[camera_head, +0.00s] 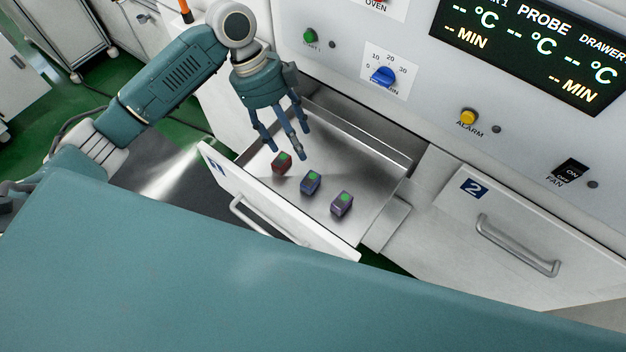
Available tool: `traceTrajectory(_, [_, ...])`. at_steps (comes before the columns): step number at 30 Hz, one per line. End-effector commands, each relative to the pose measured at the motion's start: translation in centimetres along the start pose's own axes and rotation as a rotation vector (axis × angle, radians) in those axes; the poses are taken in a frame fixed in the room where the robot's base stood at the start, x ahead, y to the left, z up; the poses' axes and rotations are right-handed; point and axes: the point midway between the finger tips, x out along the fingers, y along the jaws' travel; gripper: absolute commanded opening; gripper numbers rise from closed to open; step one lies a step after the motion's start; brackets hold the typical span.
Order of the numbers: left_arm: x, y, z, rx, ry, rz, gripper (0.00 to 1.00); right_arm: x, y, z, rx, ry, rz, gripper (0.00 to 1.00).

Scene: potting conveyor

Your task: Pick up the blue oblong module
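The blue module (310,183) is a small block with a green patch on top. It sits on the metal floor of the open drawer (375,165), between a dark red module (281,164) and a purple module (341,204). My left gripper (288,145) hangs over the drawer with its fingers pointing down, spread and empty. In the picture its fingertips are just above the red and blue modules, apart from the blue one. The height of the gap is hard to tell. My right gripper is out of view.
The open drawer's front panel (285,217) has a bar handle (262,220). A second drawer (515,230), marked 2, is at right and looks shut. The control panel above has a blue knob (383,76), a yellow alarm button (468,116) and a fan switch (571,169).

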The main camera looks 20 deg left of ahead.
Motion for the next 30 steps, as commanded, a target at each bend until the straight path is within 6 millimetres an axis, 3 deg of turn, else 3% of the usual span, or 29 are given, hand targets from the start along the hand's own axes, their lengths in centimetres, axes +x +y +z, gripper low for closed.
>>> traceTrajectory(1, [1.4,0.0,0.6,0.0,0.0,0.0,0.62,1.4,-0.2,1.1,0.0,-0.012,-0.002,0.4])
traceTrajectory(4, [2.5,0.0,1.1,0.0,0.0,0.0,0.62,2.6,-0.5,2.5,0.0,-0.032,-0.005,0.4])
traceTrajectory(9, [3.7,0.0,1.5,-0.001,0.0,0.0,0.62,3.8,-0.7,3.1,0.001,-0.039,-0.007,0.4])
traceTrajectory(18, [7.6,0.1,1.4,-0.002,0.002,0.003,0.62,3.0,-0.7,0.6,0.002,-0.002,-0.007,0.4])
traceTrajectory(26, [9.8,0.0,1.3,-0.002,0.002,0.001,0.62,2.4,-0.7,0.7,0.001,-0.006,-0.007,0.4])
traceTrajectory(30, [11.8,-0.1,1.2,-0.002,0.002,0.004,0.62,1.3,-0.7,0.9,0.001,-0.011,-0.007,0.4])
